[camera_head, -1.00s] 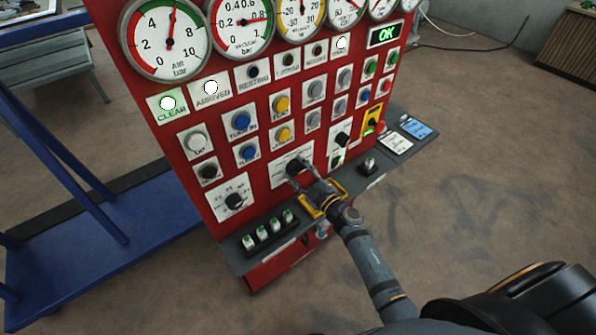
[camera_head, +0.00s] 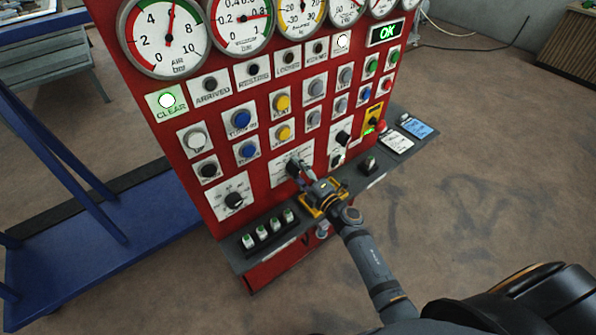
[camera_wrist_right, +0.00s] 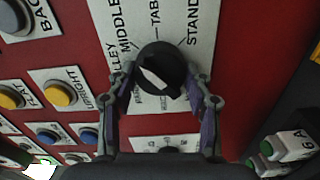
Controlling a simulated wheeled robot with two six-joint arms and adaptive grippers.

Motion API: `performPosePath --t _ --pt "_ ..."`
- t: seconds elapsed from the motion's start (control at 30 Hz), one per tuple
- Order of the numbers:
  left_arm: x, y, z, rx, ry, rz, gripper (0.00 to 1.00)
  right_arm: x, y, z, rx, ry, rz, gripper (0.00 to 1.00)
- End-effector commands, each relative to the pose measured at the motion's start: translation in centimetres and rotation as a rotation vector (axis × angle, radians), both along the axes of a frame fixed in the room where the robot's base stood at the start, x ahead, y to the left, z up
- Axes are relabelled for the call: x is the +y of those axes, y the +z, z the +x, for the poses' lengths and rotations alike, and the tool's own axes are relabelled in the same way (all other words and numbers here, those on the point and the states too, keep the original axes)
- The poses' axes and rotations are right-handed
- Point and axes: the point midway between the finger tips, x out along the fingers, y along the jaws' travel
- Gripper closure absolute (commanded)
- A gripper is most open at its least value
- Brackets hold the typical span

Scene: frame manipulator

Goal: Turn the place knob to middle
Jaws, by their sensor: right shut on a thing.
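The place knob (camera_head: 292,168) is a round black knob with a white pointer mark, on a white plate low on the red panel. In the right wrist view the knob (camera_wrist_right: 162,62) sits on its plate, with MIDDLE, TABLE and STAND readable and another label partly hidden. The white mark lies slanted from upper left to lower right; I cannot tell for sure which label it indicates. My right gripper (camera_head: 302,174) is shut on the knob, one finger on each side. It also shows in the right wrist view (camera_wrist_right: 163,82). My left gripper is not in view.
Another black knob (camera_head: 234,201) sits left of the place knob. A grey ledge (camera_head: 328,196) with several small switches (camera_head: 268,229) runs below the panel. Coloured buttons and gauges fill the panel above. A blue trolley (camera_head: 120,240) stands at the left. The floor at right is clear.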

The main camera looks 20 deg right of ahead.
Motion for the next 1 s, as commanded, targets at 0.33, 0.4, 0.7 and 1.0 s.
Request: performPosePath --t 0.33,0.4,0.7,1.0 --pt "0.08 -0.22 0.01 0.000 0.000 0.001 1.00 -0.01 -0.16 -0.04 -0.033 0.000 -0.096 0.81" --pt "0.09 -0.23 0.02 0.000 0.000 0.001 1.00 -0.01 -0.16 -0.04 -0.035 0.000 -0.101 0.81" --pt "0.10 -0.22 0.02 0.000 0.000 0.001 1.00 -0.01 -0.18 -0.05 -0.035 0.000 -0.104 0.81" --pt "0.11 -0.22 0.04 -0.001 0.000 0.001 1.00 -0.01 -0.13 -0.04 -0.035 0.000 -0.103 0.26"
